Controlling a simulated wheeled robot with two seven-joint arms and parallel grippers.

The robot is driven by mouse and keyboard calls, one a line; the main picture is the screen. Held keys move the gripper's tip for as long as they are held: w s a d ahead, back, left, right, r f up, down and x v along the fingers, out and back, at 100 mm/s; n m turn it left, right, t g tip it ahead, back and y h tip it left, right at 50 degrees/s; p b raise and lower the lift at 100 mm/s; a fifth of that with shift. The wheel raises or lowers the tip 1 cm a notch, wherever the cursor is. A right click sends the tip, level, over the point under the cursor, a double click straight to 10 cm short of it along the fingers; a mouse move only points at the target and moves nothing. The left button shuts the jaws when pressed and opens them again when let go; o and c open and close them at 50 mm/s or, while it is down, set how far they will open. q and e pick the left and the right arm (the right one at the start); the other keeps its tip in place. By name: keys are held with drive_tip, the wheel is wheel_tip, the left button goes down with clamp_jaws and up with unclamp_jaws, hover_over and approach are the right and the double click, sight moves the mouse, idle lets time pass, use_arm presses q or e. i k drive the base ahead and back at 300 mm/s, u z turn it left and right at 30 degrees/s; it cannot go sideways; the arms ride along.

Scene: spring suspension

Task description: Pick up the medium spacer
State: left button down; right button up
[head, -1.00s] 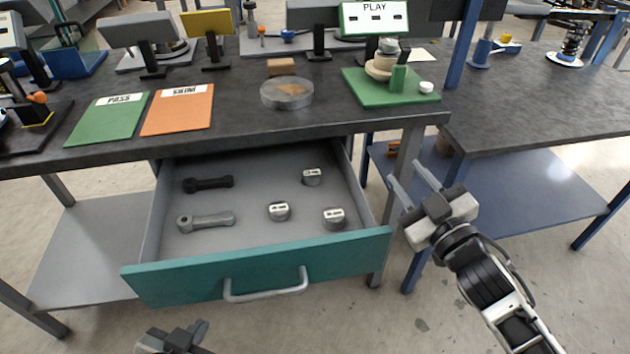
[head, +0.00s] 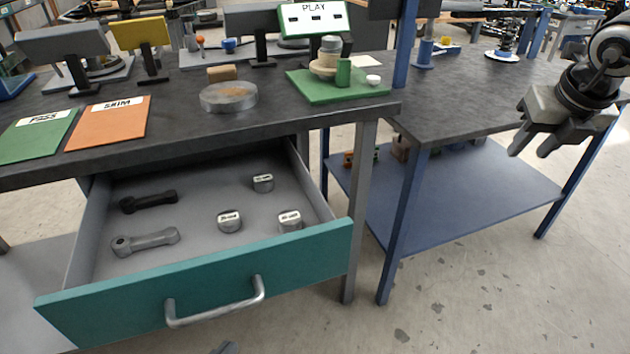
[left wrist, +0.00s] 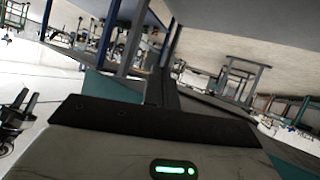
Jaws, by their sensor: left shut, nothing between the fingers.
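Three short grey spacers with white labels sit in the open drawer (head: 110,312): one at the back (head: 263,184), one front left (head: 229,223) and one front right (head: 290,221). The labels are too small to read surely, so I cannot tell which is the medium spacer. My left gripper (head: 225,349) shows only as a dark tip at the bottom edge, in front of the drawer. In the left wrist view its fingers (left wrist: 161,88) are shut and empty. My right gripper (head: 529,152) is open and empty at the upper right, far from the drawer.
A black link (head: 148,201) and a grey link (head: 145,240) lie left in the drawer. The drawer's handle (head: 215,306) sticks out in front. The dark tabletop (head: 180,118) overhangs the drawer's back. A blue-legged table (head: 460,195) stands right, with clear floor before it.

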sight(262, 182)
drive_tip(key=z, duration=1.95)
drive_tip(key=k, duration=0.95)
drive_tip(key=u, duration=2.5)
drive_tip(key=i, duration=0.5)
drive_tip(key=z, duration=0.05)
